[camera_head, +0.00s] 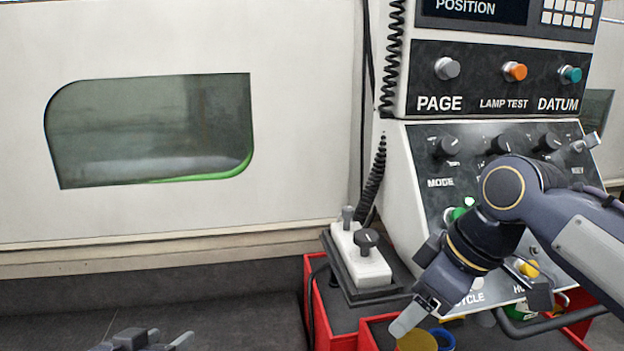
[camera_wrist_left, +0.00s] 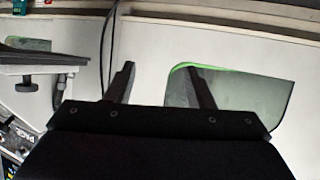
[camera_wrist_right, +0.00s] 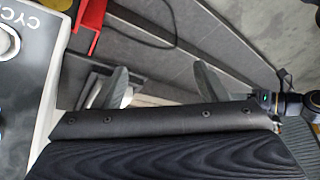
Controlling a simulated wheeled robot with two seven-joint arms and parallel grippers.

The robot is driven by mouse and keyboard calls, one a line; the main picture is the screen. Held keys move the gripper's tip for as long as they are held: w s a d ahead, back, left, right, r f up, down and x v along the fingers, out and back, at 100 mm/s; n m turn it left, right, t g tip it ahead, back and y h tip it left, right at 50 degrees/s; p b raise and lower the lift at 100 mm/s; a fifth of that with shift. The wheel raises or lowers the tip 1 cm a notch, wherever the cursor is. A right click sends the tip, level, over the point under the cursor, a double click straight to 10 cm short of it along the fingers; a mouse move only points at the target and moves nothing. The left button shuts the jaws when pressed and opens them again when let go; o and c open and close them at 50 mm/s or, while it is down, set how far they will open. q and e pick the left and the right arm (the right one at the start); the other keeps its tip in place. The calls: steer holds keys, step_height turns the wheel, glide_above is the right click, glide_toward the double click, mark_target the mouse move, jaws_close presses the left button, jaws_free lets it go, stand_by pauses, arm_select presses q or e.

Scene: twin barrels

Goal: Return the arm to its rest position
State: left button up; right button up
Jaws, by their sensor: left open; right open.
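My left gripper (camera_head: 145,341) shows only at the bottom edge of the head view, low in front of the machine. Its two fingers stand apart and empty in the left wrist view (camera_wrist_left: 160,86). My right arm reaches in from the right across the control panel (camera_head: 435,150). My right gripper (camera_head: 412,318) points down in front of the panel's base, beside the red-edged cart. In the right wrist view (camera_wrist_right: 160,88) its fingers are spread with nothing held between them. Part of the panel's lower row is hidden behind my right arm.
The machine's white door with a window (camera_head: 150,130) fills the left. A pendant with knobs (camera_head: 362,262) sits on the red cart (camera_head: 318,305). A yellow round item (camera_head: 417,341) and a blue ring lie close below my right gripper. The grey floor at lower left looks clear.

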arm_select(q)
steer(key=s+d+f+n+g+h+b, duration=0.1)
steer(key=s+f+g, duration=0.2)
steer(key=s+f, duration=0.2)
steer(key=s+d+f+n+g+h+b, duration=0.1)
steer(key=s+f+g, duration=0.3)
steer(key=s, duration=0.8)
step_height(320, 180, down, 2)
steer(key=shift+d+f, duration=0.1)
steer(key=shift+d, duration=0.35)
arm_select(e)
steer(key=s+d+f+m+t, duration=0.1)
steer(key=s+d+f+m, duration=0.2)
steer(key=s+f+m, duration=0.3)
steer(key=s+d+f+m+t, duration=0.2)
steer(key=s+f+m, duration=0.4)
steer(key=f, duration=0.9)
steer(key=s+d, duration=0.1)
steer(key=s, duration=0.2)
steer(key=shift+f, duration=0.2)
steer(key=shift+s, duration=0.1)
